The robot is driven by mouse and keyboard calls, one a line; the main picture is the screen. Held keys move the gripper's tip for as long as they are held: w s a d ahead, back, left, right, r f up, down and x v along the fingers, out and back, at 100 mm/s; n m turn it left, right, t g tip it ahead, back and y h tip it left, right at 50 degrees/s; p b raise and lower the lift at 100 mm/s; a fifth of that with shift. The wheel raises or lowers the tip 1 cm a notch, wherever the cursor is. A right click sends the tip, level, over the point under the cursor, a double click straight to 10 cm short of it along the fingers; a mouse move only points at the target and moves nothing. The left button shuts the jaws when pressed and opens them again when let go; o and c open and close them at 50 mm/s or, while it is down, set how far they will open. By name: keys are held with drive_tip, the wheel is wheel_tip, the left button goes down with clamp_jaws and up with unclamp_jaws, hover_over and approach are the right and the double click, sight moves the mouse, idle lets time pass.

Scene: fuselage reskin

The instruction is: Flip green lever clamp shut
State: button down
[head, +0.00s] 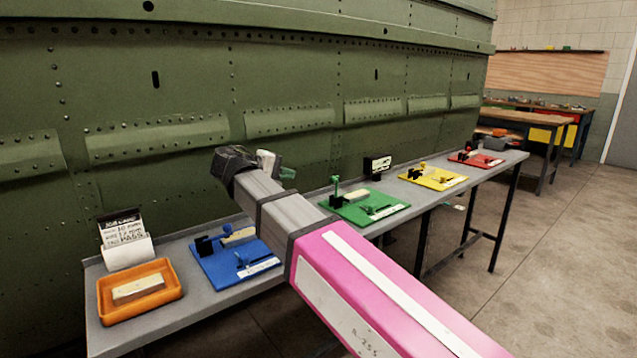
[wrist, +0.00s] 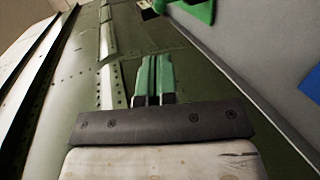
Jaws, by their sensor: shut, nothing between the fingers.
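The green clamp board (head: 372,208) lies on the grey bench in the middle of the head view. Its green lever (head: 336,188) stands upright at the board's left end, near a dark block. My gripper (head: 288,173) is left of the green board and above the bench in the head view, partly hidden by my wrist. In the wrist view its green fingers (wrist: 154,75) are shut together, with nothing between them, apart from the lever.
The grey bench (head: 203,320) runs along the green riveted fuselage wall (head: 180,85). A blue board (head: 235,262) and an orange tray (head: 140,291) are at left. Yellow (head: 433,177) and red (head: 476,159) boards are farther right. A black sign (head: 377,165) stands behind the green board.

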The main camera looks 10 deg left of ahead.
sight(330, 179)
drive_tip(key=shift+s+a, duration=0.1)
drive_tip(key=shift+a, duration=0.05)
drive_tip(key=x, duration=1.4)
drive_tip(key=shift+r, duration=0.1)
